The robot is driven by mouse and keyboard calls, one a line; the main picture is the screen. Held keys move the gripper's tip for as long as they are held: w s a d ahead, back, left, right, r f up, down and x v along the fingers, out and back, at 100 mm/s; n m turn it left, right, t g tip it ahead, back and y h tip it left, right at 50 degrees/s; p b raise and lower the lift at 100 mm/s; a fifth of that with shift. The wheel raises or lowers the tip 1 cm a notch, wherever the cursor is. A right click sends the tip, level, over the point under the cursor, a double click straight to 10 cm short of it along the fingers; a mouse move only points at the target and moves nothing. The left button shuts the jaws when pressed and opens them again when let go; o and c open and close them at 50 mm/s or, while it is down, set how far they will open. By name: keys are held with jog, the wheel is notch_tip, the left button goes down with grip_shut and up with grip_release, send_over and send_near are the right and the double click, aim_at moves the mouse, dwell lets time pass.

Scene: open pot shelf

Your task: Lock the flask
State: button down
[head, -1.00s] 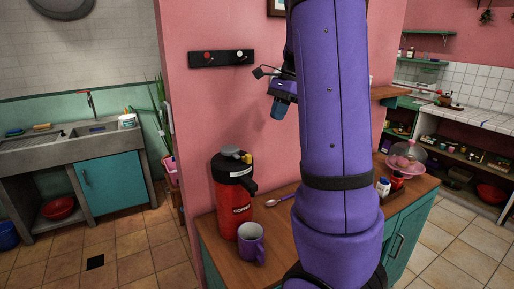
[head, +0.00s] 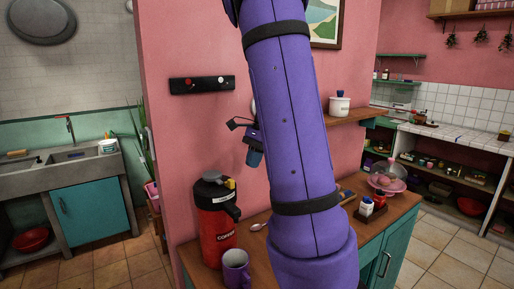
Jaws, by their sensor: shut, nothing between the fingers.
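The flask (head: 218,232) is a red, black-topped container lettered like "COFFEE", standing upright on the wooden counter. Its black lid has a grey part (head: 213,177) and a small yellow part (head: 230,184) on top, with a black handle to the right. I cannot tell whether the lid is locked. My gripper (head: 238,124) shows small and dark at the left of my purple arm, above and to the right of the flask and apart from it. It is shut and empty; part of my wrist is hidden behind the arm.
A purple mug (head: 236,269) stands close in front of the flask. A spoon (head: 258,226) lies on the counter (head: 197,271) to its right. Small bottles and a pink glass dome (head: 388,174) stand farther right. A black rack (head: 202,85) hangs on the pink wall.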

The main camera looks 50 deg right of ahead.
aim_at(230, 183)
jog(key=shift+w+a+f, duration=0.2)
jog(key=shift+a+f, duration=0.2)
jog(key=shift+a, duration=0.4)
jog(key=shift+w+a+f, duration=0.15)
jog(key=shift+a+f, duration=0.25)
jog(key=shift+a, duration=0.45)
jog(key=shift+w+a+f, duration=0.2)
jog(key=shift+a+f, duration=0.2)
jog(key=shift+a, duration=0.4)
